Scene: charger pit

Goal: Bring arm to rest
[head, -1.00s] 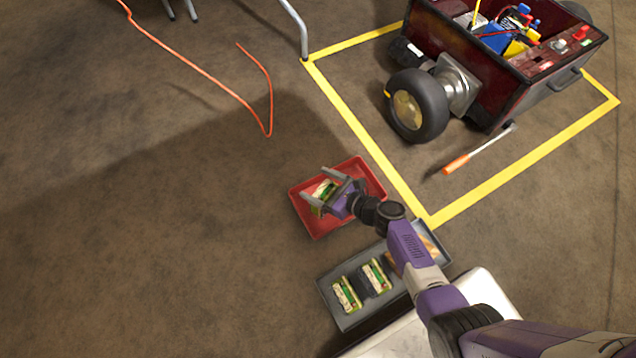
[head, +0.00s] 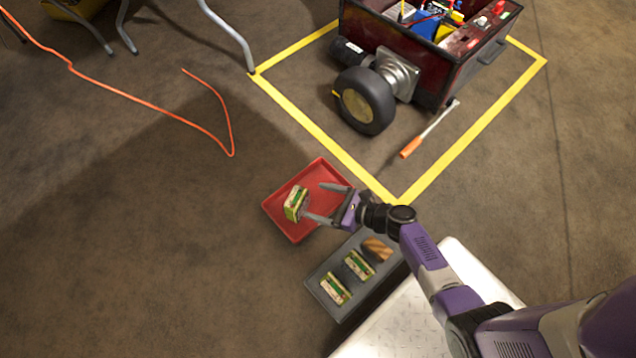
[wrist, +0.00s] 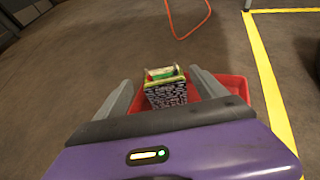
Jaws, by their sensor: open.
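My gripper (head: 322,203) is open over the red tray (head: 322,172), its two fingers pointing left in the head view. A green and cream block-like item (head: 296,203) sits in the red tray just beyond the fingertips. In the wrist view the same item (wrist: 166,90) shows between and ahead of the open fingers, with the red tray (wrist: 236,84) around it. I cannot tell whether a finger touches it.
A grey tray (head: 323,291) holds two similar items (head: 359,265) and a brown item (head: 377,248). A dark red wheeled machine (head: 415,60) stands within yellow floor tape (head: 310,122), near an orange-handled tool (head: 410,147). An orange cable (head: 130,102) lies left. Open floor is at lower left.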

